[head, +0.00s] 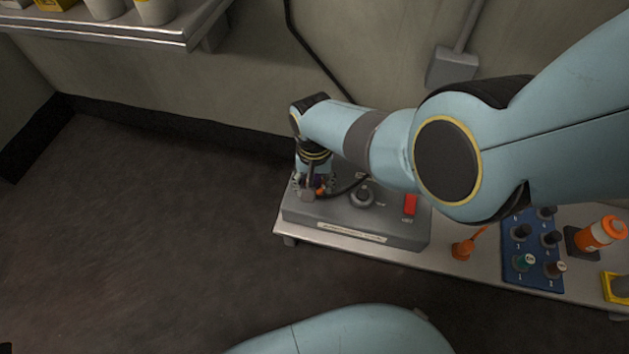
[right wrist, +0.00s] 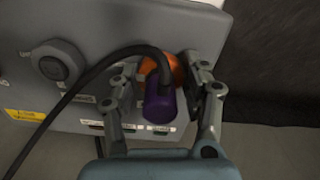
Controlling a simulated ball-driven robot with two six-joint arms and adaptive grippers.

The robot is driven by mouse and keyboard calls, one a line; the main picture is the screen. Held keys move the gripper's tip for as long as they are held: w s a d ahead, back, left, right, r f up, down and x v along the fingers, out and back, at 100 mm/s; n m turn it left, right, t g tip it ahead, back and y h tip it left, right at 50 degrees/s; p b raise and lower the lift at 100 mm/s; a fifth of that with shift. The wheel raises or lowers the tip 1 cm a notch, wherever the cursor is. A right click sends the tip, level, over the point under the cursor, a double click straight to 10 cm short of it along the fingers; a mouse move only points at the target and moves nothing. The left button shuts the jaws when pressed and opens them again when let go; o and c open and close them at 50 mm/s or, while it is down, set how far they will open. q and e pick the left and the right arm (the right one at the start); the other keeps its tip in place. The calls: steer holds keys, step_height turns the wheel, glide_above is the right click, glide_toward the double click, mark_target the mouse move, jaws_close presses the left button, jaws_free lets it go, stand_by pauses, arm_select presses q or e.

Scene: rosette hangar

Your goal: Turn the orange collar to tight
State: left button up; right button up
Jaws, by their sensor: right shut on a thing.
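The orange collar (right wrist: 162,68) sits on the grey box (right wrist: 95,30) in the right wrist view, around the base of a purple plug (right wrist: 162,101) with a black cable. My right gripper (right wrist: 161,84) is shut on the collar, one finger on each side. In the head view my right gripper (head: 314,188) is at the left end of the grey box (head: 340,225), and a bit of the orange collar (head: 320,192) shows beside it. The collar's markings are too small to read. My left gripper is out of view.
The box also carries a round grey socket (head: 361,196) and a red switch (head: 409,204). To the right on the metal bench stand an orange-handled tool (head: 463,249), a blue rack (head: 532,250) of knobs and an orange bottle (head: 600,234). A shelf (head: 130,28) is at upper left.

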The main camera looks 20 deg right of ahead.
steer(key=o, duration=1.2)
steer(key=shift+c, duration=0.2)
